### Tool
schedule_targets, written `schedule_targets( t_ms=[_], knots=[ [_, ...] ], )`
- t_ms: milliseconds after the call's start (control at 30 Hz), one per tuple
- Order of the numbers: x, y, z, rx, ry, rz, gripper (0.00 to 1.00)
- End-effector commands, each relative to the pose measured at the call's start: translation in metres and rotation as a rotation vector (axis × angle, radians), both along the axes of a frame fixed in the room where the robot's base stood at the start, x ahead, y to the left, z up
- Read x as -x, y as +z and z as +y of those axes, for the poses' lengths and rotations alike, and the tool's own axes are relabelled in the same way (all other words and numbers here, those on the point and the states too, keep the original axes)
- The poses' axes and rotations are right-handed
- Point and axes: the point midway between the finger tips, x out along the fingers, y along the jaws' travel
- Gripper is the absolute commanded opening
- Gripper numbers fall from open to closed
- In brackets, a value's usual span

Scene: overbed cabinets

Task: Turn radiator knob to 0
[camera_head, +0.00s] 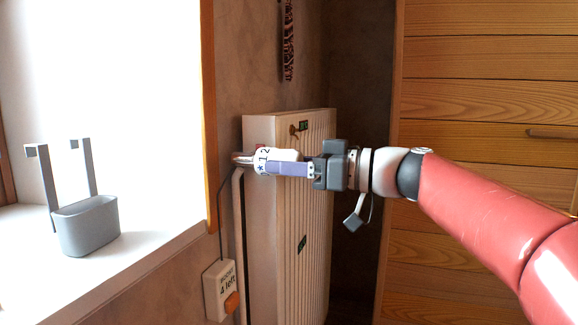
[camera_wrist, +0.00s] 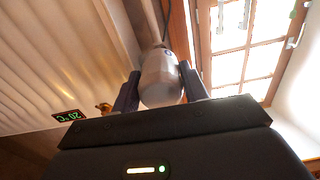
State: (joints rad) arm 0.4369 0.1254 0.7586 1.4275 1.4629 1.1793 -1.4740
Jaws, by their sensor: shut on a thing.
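The white radiator knob (camera_head: 262,156) sits on a metal valve at the upper left of the radiator, with dark digits such as 1 and 2 on its side. My gripper (camera_head: 290,168) reaches it from the right and is shut on it. In the wrist view the knob (camera_wrist: 160,80) lies between the two fingers of my gripper (camera_wrist: 160,92). A finger hides part of the dial in the head view, and I cannot tell which number is set.
The cream radiator (camera_head: 290,220) stands just behind my gripper. A small box with an orange switch (camera_head: 220,290) hangs on the wall below. A grey basket (camera_head: 85,225) stands on the windowsill (camera_head: 150,255). Wooden drawers (camera_head: 480,90) are at the right.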

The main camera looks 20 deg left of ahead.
Motion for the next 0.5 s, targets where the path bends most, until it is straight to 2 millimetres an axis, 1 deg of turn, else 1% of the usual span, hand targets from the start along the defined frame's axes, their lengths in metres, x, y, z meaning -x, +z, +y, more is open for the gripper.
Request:
schedule_targets(
  t_ms=[267, 500],
  knots=[
    [0.0009, -0.0022, 0.0009, -0.013, 0.002, 0.165, 0.21],
    [0.0013, -0.0013, 0.0009, -0.031, 0.002, 0.388, 0.21]
  ],
)
